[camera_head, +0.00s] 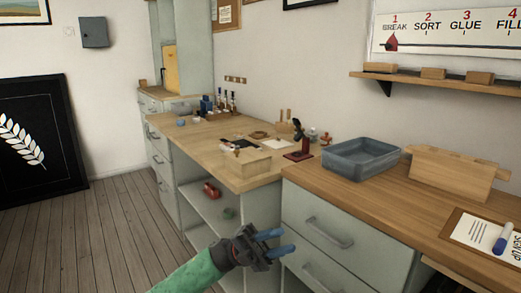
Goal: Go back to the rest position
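My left gripper (275,244) shows at the bottom centre of the head view, at the end of a green-sleeved arm. Its two blue fingers are apart with nothing between them. It is in front of the grey drawers (325,232), below the level of the worktop; I cannot tell whether it is clear of the drawer front. My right gripper is not in the picture.
A wooden worktop (360,207) carries a grey-blue tray (350,168) and a wooden block piece (455,172). A farther bench (190,142) holds bottles, small tools and a box. Wooden floor (110,235) lies open at left. A dark framed picture (60,110) leans on the wall.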

